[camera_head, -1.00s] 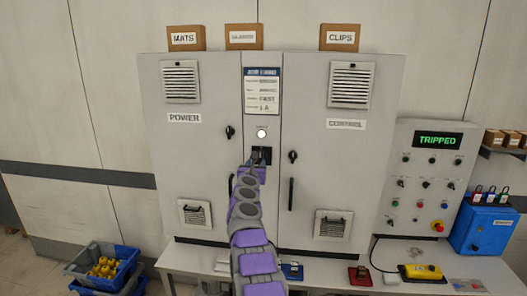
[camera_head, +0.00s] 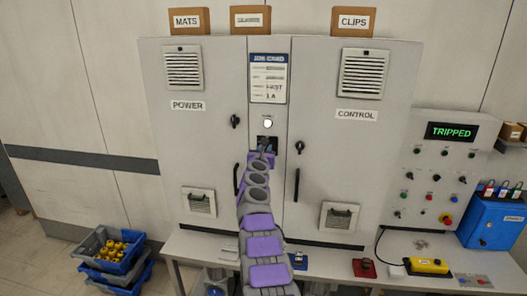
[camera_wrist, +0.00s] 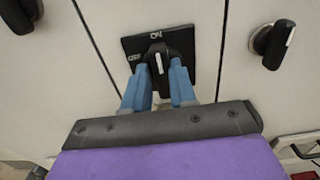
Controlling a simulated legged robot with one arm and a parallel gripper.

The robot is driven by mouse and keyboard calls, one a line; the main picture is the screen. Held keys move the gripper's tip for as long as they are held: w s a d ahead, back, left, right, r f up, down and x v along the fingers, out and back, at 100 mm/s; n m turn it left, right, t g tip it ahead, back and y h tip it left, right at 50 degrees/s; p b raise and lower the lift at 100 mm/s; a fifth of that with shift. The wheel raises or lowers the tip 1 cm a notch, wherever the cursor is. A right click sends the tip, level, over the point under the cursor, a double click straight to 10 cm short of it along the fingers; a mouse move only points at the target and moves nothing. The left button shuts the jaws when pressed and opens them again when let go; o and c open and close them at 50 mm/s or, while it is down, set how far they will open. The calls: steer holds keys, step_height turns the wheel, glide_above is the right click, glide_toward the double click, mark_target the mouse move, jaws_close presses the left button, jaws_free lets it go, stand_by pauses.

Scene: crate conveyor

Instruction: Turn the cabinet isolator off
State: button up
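The isolator is a black rotary handle (camera_wrist: 158,60) with a white line on a black plate (camera_wrist: 191,44). The plate sits on the cabinet's narrow middle panel, below a white round lamp (camera_head: 267,123). In the wrist view the plate reads ON at the top and OFF at the upper left. The white line points up towards ON. My gripper (camera_wrist: 159,76) has its two blue fingers on either side of the handle, close against it, and appears shut on it. In the head view my arm hides most of the isolator (camera_head: 265,141).
Black door handles (camera_head: 299,147) flank the middle panel. A control panel (camera_head: 440,165) at right shows TRIPPED in green. A blue box (camera_head: 490,222) holds padlocks. The bench below carries a yellow pendant (camera_head: 427,266). Crates (camera_head: 97,244) stand on the floor at left.

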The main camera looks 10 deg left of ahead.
steer(key=shift+d, duration=0.2)
jaws_close()
steer(key=shift+a, duration=0.2)
steer(key=shift+n, duration=0.3)
steer(key=n+p, duration=0.4)
steer(key=n, duration=0.1)
steer(key=n+p, duration=0.4)
steer(key=n, duration=0.2)
steer(key=n+p, duration=0.4)
steer(key=n, duration=0.2)
steer(key=shift+a+f, duration=0.2)
steer(key=shift+a, duration=0.15)
steer(key=shift+f, duration=0.15)
